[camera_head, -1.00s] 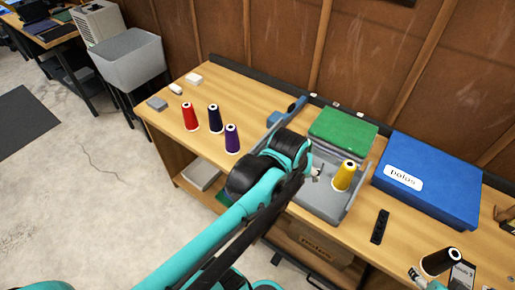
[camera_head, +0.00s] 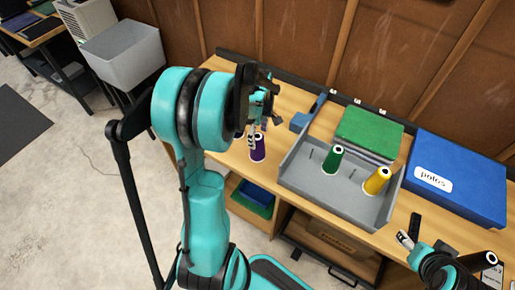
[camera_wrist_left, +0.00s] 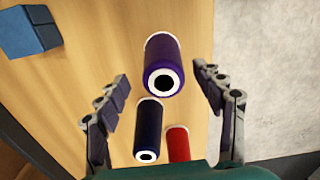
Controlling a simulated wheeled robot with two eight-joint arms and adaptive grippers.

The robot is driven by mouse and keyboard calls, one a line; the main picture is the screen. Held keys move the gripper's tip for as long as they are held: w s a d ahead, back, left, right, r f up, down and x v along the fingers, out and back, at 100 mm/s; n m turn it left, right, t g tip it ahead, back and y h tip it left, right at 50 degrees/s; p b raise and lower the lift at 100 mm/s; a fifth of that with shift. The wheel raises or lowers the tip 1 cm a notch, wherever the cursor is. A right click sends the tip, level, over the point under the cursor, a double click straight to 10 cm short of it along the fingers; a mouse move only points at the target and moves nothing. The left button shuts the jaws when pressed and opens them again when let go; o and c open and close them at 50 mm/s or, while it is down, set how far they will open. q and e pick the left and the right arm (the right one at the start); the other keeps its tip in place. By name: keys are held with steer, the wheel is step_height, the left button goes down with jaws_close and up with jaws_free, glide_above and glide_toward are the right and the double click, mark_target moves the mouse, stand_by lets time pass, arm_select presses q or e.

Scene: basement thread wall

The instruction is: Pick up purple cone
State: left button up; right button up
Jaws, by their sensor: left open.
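The purple cone (camera_head: 258,150) stands upright on the wooden bench, just below my left gripper (camera_head: 256,128) in the head view. In the left wrist view the purple cone (camera_wrist_left: 163,70) lies centred between the two spread fingers of my left gripper (camera_wrist_left: 160,76). The gripper is open, with a visible gap on each side of the cone. My right gripper (camera_head: 404,240) is at the lower right by the bench's front edge; its jaw state is unclear.
A grey tray (camera_head: 300,185) holds a green cone (camera_head: 332,160) and a yellow cone (camera_head: 377,181). A black cone (camera_head: 480,261) is near my right gripper.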

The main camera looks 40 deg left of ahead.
arm_select(q)
steer(key=f+b, duration=0.1)
steer(key=f, duration=0.1)
steer(key=f+b, duration=0.1)
steer(key=f, duration=0.1)
steer(key=shift+s+f, duration=0.2)
steer(key=shift+f, duration=0.1)
steer(key=shift+r, duration=0.1)
steer(key=c, duration=1.3)
steer(key=shift+c, duration=0.2)
step_height(320, 180, up, 10)
steer(key=p, duration=0.4)
